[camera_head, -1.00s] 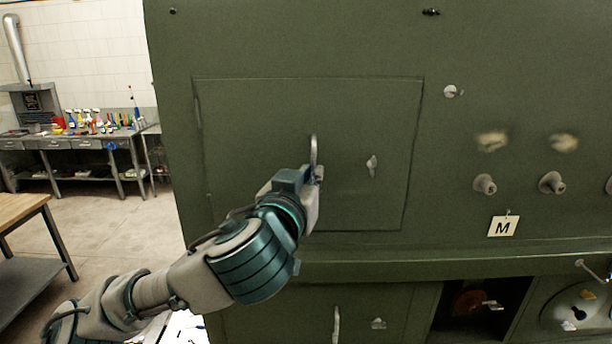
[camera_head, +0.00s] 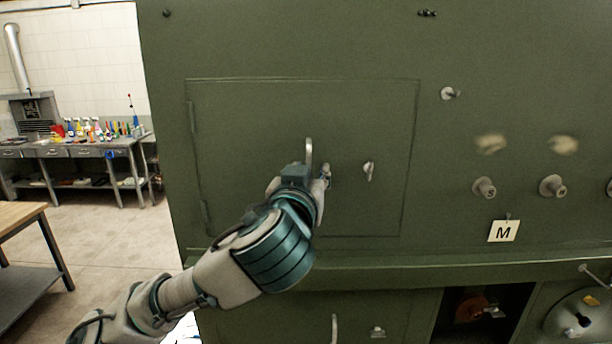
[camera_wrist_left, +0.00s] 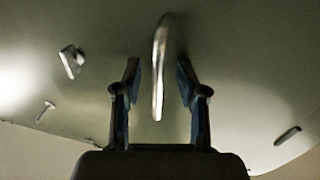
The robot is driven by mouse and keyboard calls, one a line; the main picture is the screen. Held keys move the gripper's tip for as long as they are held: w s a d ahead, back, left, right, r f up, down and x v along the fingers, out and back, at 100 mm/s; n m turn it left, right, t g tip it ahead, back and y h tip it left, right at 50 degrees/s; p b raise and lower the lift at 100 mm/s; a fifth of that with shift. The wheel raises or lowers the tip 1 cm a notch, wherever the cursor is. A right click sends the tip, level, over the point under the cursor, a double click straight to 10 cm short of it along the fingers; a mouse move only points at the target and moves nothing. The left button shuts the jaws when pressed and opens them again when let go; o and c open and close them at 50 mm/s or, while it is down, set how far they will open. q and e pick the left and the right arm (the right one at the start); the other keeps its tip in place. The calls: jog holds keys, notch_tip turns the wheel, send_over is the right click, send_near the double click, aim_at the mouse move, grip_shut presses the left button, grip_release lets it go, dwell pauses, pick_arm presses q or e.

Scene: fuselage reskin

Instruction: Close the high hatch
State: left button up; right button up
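The high hatch (camera_head: 250,125) is a dark green rectangular door with hinges on its left edge. It looks flush, or nearly so, with the green panel around it. Its upright metal handle (camera_head: 308,150) is partly hidden by my left gripper (camera_head: 318,174). A small metal latch (camera_head: 369,170) is to the right of the handle. In the left wrist view, the fingers of my left gripper (camera_wrist_left: 158,75) are apart, with the handle (camera_wrist_left: 160,45) showing between them. I cannot tell whether they touch it. My right gripper is not in view.
A green ledge (camera_head: 450,268) juts out below the hatch. Under it are a lower door with a handle (camera_head: 334,328) and an open dark recess (camera_head: 490,325). Knobs (camera_head: 484,187) stick out at right. A wooden table (camera_head: 15,212) and a workbench (camera_head: 75,150) are at left.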

pick_arm(q)
jog(key=shift+d, duration=0.1)
jog(key=s+a, duration=0.2)
jog(key=s, duration=0.9)
jog(key=shift+s, duration=0.4)
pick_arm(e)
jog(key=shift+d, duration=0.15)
